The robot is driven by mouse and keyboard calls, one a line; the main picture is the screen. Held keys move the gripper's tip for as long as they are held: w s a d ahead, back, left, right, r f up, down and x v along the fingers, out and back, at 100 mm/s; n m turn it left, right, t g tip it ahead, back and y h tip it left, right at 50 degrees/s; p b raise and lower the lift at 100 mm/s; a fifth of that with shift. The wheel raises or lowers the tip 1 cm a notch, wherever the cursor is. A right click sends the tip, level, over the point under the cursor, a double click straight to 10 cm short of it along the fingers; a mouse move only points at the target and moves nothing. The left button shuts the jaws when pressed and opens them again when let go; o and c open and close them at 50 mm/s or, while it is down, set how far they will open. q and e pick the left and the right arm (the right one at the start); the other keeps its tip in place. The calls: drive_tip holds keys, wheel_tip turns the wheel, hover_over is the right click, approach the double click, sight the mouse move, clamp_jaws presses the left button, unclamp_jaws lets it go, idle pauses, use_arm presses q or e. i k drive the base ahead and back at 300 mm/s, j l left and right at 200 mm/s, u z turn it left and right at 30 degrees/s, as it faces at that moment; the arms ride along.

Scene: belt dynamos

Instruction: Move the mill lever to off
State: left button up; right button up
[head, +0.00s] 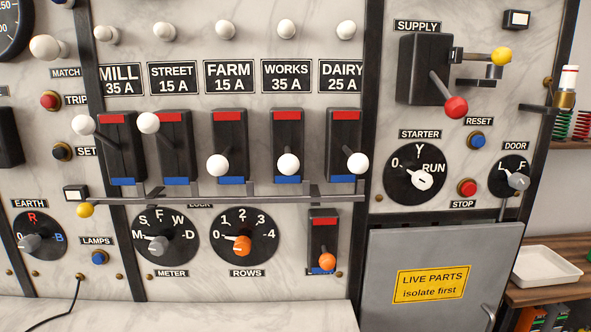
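The mill lever is on the leftmost black switch (122,152), under the MILL 35 A plate (120,79). The switch has a red label at its top and a blue label at its bottom. The lever's white knob (83,125) sticks out to the left, near the red upper end. The STREET lever knob (148,123) is similarly high. The FARM knob (217,165), WORKS knob (289,164) and DAIRY knob (357,163) sit lower, toward their blue ends. Neither of my grippers is in view.
A grey bar with a yellow knob (85,210) runs just below the switches, with upright tabs. Rotary dials sit beneath it. A SUPPLY switch with a red knob (456,107) is at upper right. A grey cabinet door (440,245) is at lower right. The pale ledge (230,315) is mostly clear.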

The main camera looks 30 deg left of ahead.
sight(84, 124)
drive_tip(key=u, duration=2)
